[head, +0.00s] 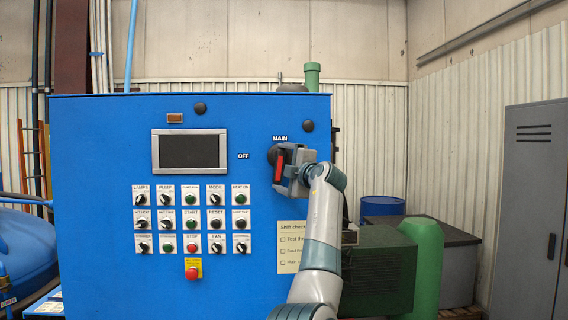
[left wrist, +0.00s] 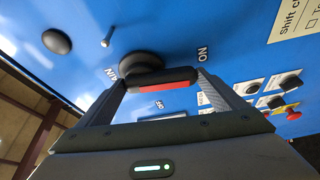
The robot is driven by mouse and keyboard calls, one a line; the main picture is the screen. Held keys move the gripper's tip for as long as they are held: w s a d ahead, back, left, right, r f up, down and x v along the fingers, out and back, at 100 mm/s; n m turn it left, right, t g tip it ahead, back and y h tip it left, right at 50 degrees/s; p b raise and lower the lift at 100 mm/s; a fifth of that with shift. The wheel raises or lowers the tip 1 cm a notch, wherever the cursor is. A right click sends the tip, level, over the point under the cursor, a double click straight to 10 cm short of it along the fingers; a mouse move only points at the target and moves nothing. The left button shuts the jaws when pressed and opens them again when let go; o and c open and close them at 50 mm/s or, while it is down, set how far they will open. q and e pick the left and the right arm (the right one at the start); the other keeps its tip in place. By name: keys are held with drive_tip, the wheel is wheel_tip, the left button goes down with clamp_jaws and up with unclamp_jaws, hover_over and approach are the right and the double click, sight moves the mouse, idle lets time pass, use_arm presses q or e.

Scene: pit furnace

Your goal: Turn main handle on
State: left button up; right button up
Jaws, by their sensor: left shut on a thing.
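The main handle (head: 279,166) is a dark rotary switch with a red grip, under the MAIN label on the blue cabinet's right side. In the head view the red grip stands nearly upright, its top leaning slightly right. The OFF label (head: 243,156) is to its left. My left gripper (head: 291,168) is shut on the handle and covers the area to its right. In the left wrist view the handle's red-edged bar (left wrist: 165,87) lies between the two fingertips (left wrist: 160,79). The ON label (left wrist: 202,53) also shows there. My right gripper is not in view.
The blue cabinet (head: 90,165) carries a screen (head: 189,151), rows of knobs and buttons, and a red stop button (head: 193,273) on yellow. A paper checklist (head: 290,258) is beside my forearm. A green machine (head: 380,265) and a grey locker (head: 530,200) stand at right.

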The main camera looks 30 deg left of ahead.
use_arm(q)
drive_tip(key=shift+d+r+n, duration=0.15)
drive_tip(key=shift+n, duration=0.35)
drive_tip(key=shift+w+n+g+p, duration=0.1)
drive_tip(key=shift+n+g+p, duration=0.2)
drive_tip(key=shift+p, duration=0.1)
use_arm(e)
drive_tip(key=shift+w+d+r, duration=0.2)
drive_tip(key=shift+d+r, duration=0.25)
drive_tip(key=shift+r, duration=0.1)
use_arm(q)
drive_tip(key=shift+d, duration=0.1)
drive_tip(key=o, duration=1.3)
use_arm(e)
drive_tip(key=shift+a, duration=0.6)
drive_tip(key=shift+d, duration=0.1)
